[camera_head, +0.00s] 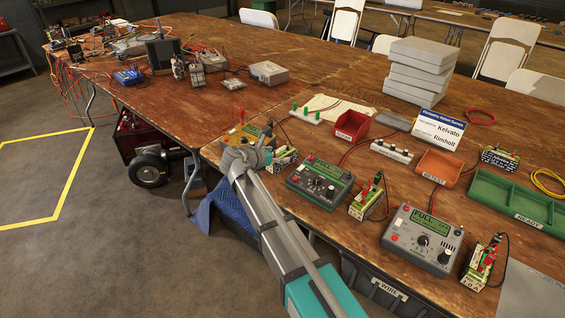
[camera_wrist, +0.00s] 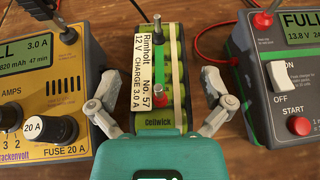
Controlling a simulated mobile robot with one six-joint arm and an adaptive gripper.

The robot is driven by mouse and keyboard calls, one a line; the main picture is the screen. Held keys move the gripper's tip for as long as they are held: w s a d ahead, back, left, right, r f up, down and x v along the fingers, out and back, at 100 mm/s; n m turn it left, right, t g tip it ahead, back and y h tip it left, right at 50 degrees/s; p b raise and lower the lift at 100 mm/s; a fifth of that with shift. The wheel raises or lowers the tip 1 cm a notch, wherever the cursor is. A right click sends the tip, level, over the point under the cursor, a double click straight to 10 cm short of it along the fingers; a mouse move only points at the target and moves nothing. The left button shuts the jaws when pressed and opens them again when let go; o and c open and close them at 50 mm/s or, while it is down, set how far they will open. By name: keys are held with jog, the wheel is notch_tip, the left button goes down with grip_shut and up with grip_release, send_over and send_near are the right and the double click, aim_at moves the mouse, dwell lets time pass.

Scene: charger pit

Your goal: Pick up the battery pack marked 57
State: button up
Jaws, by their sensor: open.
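The battery pack marked 57 (camera_wrist: 142,65) stands between two chargers in the wrist view. Its white label reads Rimholt, No. 57, 12 V, charge 3.0 A. A pale band and a green top show beside the label. My gripper (camera_wrist: 157,88) is open, with one finger on each side of the pack's near part; contact cannot be told. In the head view, my gripper (camera_head: 250,153) is beside the pack (camera_head: 284,157), partly covering it.
A yellow charger (camera_wrist: 45,75) stands close on the left and a grey charger (camera_wrist: 282,85) close on the right. In the head view, more chargers, including one reading FULL (camera_head: 423,238), and an orange bin (camera_head: 438,166) and green tray (camera_head: 520,206) occupy the table.

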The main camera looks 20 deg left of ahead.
jog(key=shift+w+d+f, duration=0.2)
jog(key=shift+w, duration=0.15)
dwell(0.3)
jog(key=shift+r, duration=0.1)
jog(key=c, duration=1.3)
